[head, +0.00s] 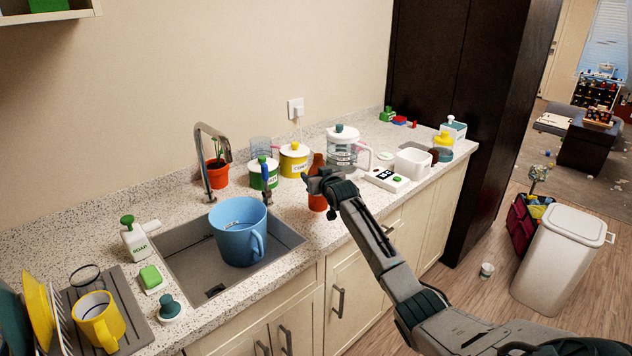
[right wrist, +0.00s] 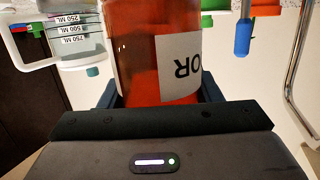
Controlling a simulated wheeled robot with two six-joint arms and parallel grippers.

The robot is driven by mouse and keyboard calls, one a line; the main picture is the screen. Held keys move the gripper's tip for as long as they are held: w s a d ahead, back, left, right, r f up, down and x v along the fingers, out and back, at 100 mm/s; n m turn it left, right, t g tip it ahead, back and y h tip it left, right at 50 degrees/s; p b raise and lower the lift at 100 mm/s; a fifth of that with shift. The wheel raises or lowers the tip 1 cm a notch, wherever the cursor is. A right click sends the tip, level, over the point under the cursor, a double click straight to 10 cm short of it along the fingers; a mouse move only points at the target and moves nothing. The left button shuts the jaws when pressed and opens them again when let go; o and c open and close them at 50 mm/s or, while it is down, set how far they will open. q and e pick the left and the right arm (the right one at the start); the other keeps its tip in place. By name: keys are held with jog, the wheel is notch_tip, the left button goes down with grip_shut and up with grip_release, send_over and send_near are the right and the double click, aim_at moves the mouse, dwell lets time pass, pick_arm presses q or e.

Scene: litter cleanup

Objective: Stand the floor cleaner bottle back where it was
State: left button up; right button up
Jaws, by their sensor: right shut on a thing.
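The floor cleaner bottle (head: 318,200) is orange-red and upright at the counter, to the right of the sink. My right gripper (head: 322,180) is shut around its middle, hiding part of it. I cannot tell whether its base touches the counter. In the right wrist view the bottle (right wrist: 140,60) fills the space between the fingers (right wrist: 158,95), and its white label with the letters "OR" appears upside down. My left gripper is out of view.
A blue bucket (head: 238,230) stands in the sink (head: 195,270) left of the bottle. A white scale (head: 387,180) lies to the right. Counter is clear near the front edge.

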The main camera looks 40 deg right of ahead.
jog(key=shift+w+d, duration=0.25)
jog(key=shift+w, duration=0.15)
notch_tip(320, 180, down, 3)
jog(key=shift+p, duration=0.9)
jog(key=shift+f, duration=0.3)
jog(key=shift+f, duration=0.2)
jog(key=o, duration=1.3)
jog(key=shift+r, duration=0.1)
